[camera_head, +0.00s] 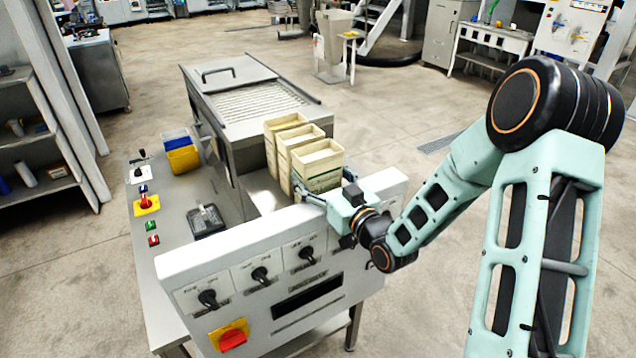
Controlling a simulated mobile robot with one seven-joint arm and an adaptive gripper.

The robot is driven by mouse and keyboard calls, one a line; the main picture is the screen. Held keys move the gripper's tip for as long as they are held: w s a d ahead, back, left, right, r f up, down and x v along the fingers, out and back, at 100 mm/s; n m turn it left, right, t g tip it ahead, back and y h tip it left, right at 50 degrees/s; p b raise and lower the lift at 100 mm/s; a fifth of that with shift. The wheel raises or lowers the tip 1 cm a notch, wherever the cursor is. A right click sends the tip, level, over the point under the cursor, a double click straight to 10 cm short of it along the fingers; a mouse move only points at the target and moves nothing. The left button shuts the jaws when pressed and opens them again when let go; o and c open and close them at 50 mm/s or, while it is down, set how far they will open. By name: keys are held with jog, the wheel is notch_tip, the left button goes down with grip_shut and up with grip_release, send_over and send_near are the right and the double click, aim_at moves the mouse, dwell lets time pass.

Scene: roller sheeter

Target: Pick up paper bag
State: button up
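Three open-topped, cream paper bags stand upright in a close row on the bed of the roller sheeter: a near bag (318,165), a middle bag (301,137) and a far bag (285,121). The near bag has faint green print low on its front. My gripper (323,184) is at the lower part of the near bag, coming in from the right. Its fingers are spread, one near the bag's left lower edge and one near its right edge. I cannot tell whether they press on the bag. The bag's foot is hidden behind the gripper and front panel.
The sheeter's white front panel (285,262) with knobs and a red switch (232,338) stands just before the bags. A grey housing (250,95) rises behind them. Open floor lies right.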

jog(key=shift+w+r, duration=0.1)
jog(key=shift+r, duration=0.05)
jog(key=shift+c, duration=0.6)
jog(key=shift+r, duration=0.1)
jog(key=shift+r, duration=0.2)
notch_tip(320, 180, up, 10)
jog(key=shift+f, duration=0.25)
dwell(0.5)
